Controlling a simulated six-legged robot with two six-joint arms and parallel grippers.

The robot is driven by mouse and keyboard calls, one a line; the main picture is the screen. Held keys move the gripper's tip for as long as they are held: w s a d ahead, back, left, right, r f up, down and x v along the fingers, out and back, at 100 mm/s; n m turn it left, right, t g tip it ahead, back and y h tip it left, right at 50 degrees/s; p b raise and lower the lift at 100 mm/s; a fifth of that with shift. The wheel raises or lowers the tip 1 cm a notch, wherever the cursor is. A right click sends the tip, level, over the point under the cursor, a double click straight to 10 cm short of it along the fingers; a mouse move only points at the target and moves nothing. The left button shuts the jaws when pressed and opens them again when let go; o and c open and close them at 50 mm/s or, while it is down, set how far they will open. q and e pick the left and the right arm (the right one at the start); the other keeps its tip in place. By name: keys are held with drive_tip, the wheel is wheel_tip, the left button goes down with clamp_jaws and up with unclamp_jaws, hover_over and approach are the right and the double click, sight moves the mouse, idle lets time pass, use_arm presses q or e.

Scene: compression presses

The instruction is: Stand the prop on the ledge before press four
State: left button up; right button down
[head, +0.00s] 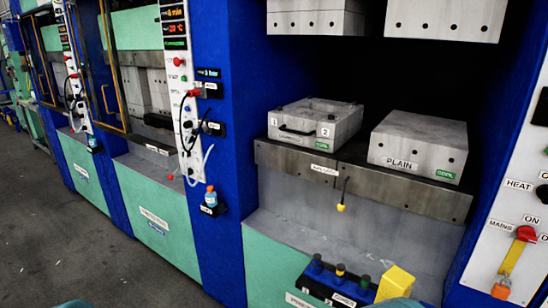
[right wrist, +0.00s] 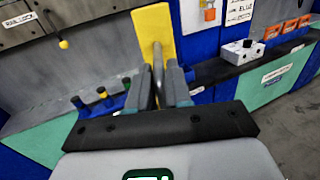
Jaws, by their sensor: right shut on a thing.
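The prop (right wrist: 153,35) is a yellow, flat-faced piece with a grey rod below it. My right gripper (right wrist: 158,85) is shut on it in the right wrist view and holds it up. In the head view the prop (head: 396,284) shows as a yellow block at the bottom, right of a black button box (head: 335,284). The grey ledge (head: 300,236) runs along the front of the nearest press, behind the prop. I cannot tell whether the prop touches anything there. The press label is partly hidden, so its number cannot be read. My left gripper is not in view.
Two grey mould blocks, one marked PLAIN (head: 401,146) and one with a handle (head: 314,127), sit on the press bed. A yellow pendant (head: 341,208) hangs before the press. Blue columns (head: 232,150) flank it. The ledge's left part is mostly clear.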

drive_tip(key=s+d+f, duration=0.1)
drive_tip(key=s+f, duration=0.3)
drive_tip(key=f, duration=0.2)
drive_tip(key=shift+d+t+y, duration=0.25)
drive_tip(key=shift+t+y, duration=0.05)
